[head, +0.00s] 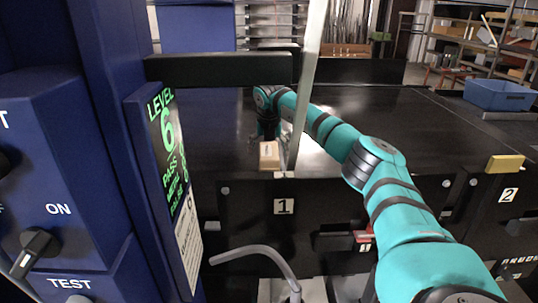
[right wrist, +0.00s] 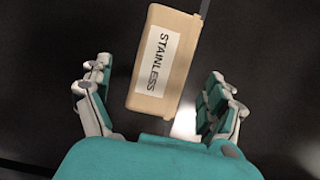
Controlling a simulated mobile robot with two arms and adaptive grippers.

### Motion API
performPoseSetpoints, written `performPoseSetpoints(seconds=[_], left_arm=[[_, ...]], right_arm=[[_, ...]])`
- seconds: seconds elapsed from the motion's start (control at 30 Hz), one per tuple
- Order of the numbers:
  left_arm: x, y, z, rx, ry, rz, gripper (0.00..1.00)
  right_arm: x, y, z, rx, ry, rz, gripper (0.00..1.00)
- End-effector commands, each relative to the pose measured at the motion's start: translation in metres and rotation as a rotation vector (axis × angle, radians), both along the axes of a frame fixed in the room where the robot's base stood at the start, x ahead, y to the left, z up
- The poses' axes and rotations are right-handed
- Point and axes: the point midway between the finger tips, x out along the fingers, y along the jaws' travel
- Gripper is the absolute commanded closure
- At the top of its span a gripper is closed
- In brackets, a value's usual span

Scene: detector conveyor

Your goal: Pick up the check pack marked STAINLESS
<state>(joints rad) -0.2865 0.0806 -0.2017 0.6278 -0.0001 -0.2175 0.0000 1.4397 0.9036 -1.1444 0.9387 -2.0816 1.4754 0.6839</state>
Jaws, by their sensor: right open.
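The check pack marked STAINLESS (right wrist: 179,69) is a tan block with a white label; the word reads clearly in the right wrist view. In the head view the pack (head: 269,160) lies on the black conveyor near its front edge, above the plate numbered 1. My right gripper (head: 268,130) is just behind it in that view, pointing down. In the right wrist view my right gripper (right wrist: 158,82) is open, with one finger on each side of the pack and gaps between. The pack lies slightly slanted between them. My left gripper is not in view.
A thin upright metal strip (head: 311,75) stands close to the pack's right. The blue detector housing (head: 100,130) with a lit LEVEL 6 screen (head: 168,145) fills the left. A yellow block (head: 505,164) sits far right, below a blue bin (head: 498,95). The black belt (head: 400,125) looks clear rightward.

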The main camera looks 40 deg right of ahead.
Motion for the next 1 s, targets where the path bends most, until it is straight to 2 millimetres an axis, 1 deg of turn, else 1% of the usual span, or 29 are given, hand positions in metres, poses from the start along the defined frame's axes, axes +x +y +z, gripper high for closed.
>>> performPoseSetpoints(seconds=[0.03, 0.1, 0.2, 0.3, 0.5, 0.53, 0.8, 1.0], left_arm=[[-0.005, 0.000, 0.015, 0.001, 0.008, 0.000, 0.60], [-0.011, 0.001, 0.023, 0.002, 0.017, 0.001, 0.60], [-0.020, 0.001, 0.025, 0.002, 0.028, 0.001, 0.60], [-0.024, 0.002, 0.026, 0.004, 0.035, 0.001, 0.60], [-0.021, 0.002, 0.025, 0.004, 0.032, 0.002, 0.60], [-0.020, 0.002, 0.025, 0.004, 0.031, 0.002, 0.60], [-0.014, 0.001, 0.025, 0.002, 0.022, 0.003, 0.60], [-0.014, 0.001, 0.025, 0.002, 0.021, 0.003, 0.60]], right_arm=[[0.001, -0.003, -0.002, 0.001, 0.007, -0.001, 0.10], [0.003, -0.006, -0.012, 0.000, 0.006, -0.001, 0.10], [0.007, -0.009, -0.026, 0.001, 0.004, -0.002, 0.10], [0.009, -0.010, -0.033, 0.000, 0.001, 0.001, 0.10], [0.010, -0.011, -0.035, 0.000, 0.000, 0.001, 0.10], [0.010, -0.011, -0.035, 0.000, 0.000, 0.001, 0.11], [0.009, -0.011, -0.034, 0.000, 0.000, 0.000, 0.46], [0.009, -0.011, -0.034, 0.000, 0.000, 0.000, 0.72]])
